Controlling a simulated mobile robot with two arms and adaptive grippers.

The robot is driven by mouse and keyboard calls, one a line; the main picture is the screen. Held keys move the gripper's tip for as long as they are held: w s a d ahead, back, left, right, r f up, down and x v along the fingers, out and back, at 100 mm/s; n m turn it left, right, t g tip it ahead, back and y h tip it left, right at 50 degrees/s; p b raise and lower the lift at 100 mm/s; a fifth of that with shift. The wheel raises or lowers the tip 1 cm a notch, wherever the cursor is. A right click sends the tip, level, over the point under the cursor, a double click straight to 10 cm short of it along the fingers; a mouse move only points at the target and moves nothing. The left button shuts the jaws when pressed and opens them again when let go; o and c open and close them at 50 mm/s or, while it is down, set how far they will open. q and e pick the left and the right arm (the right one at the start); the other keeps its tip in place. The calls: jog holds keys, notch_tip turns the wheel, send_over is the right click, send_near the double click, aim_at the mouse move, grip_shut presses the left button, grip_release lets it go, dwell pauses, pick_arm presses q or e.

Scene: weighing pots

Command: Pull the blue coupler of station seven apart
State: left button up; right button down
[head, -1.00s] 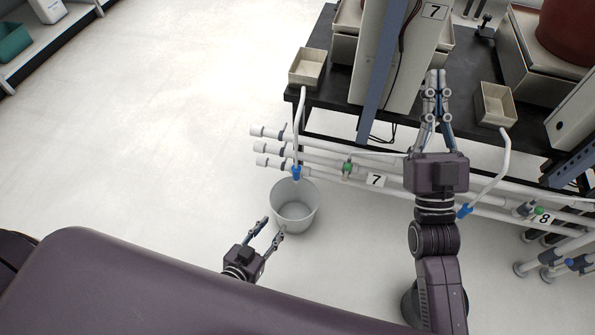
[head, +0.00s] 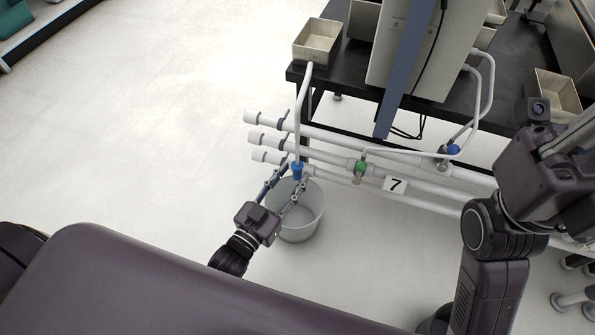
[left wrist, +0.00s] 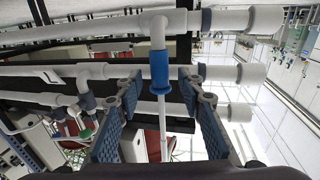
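The blue coupler (head: 297,170) is at the lower end of a white bent pipe (head: 299,115), by the white pipe rail marked 7 (head: 396,185). In the left wrist view the coupler (left wrist: 160,72) stands between the fingers, with visible gaps on both sides. My left gripper (head: 284,180) is open around it and does not appear to touch it. The left gripper also shows in the left wrist view (left wrist: 161,100). My right gripper's body (head: 540,165) is at the right; its fingers cannot be made out.
A grey bucket (head: 305,225) stands on the floor below the coupler. A black table (head: 345,98) carries a cream tray (head: 317,43) and a tall white unit. A green valve (head: 361,167) and another blue fitting (head: 453,149) are on the rail's right. The floor at left is clear.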

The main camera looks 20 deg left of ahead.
aim_at(295, 173)
pick_arm(q)
jog(key=shift+b+x, duration=0.4)
jog(key=shift+x, duration=1.15)
jog(key=shift+c, duration=0.5)
grip_shut()
